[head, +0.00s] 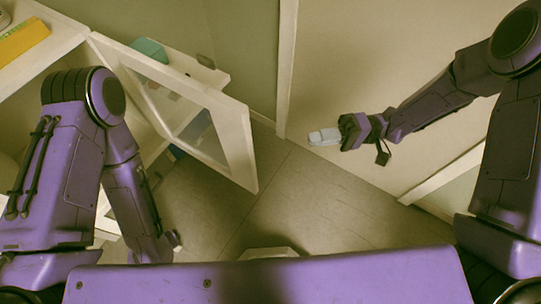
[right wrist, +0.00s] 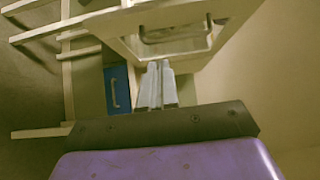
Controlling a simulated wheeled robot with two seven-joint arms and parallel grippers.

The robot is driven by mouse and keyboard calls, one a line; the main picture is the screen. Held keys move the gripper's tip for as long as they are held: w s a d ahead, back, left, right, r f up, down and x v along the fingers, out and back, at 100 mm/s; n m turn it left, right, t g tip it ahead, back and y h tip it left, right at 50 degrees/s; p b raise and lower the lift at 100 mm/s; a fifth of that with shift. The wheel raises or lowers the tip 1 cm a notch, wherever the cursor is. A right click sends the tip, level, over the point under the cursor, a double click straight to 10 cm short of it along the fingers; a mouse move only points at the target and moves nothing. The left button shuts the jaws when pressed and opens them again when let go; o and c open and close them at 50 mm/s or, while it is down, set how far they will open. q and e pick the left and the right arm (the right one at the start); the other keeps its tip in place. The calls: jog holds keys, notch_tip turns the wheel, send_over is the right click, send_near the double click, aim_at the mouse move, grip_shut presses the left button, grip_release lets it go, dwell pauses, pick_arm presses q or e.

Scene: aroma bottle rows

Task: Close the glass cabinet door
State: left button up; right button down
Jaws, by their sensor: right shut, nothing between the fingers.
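The glass cabinet door (head: 232,135), a pale frame around a clear pane, stands open at the left in the head view. It swings out from the white cabinet (head: 60,42). My right gripper (head: 312,138) is shut and empty, apart from the door and to its right. In the right wrist view the shut fingers (right wrist: 158,68) point toward a pale frame with a dark handle (right wrist: 175,38), which looks like the door. My left arm hangs down at the left, and its fingers are hidden.
A beige wall panel (head: 350,60) is behind my right arm. A blue drawer front (right wrist: 118,90) with a handle shows in the right wrist view. A yellow item (head: 22,42) lies on the cabinet top. Tiled floor (head: 300,205) is clear right of the door.

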jog(key=s+a+p, duration=0.5)
jog(key=a, duration=0.7)
jog(key=shift+g+p, duration=0.3)
jog(key=shift+s+a, duration=0.15)
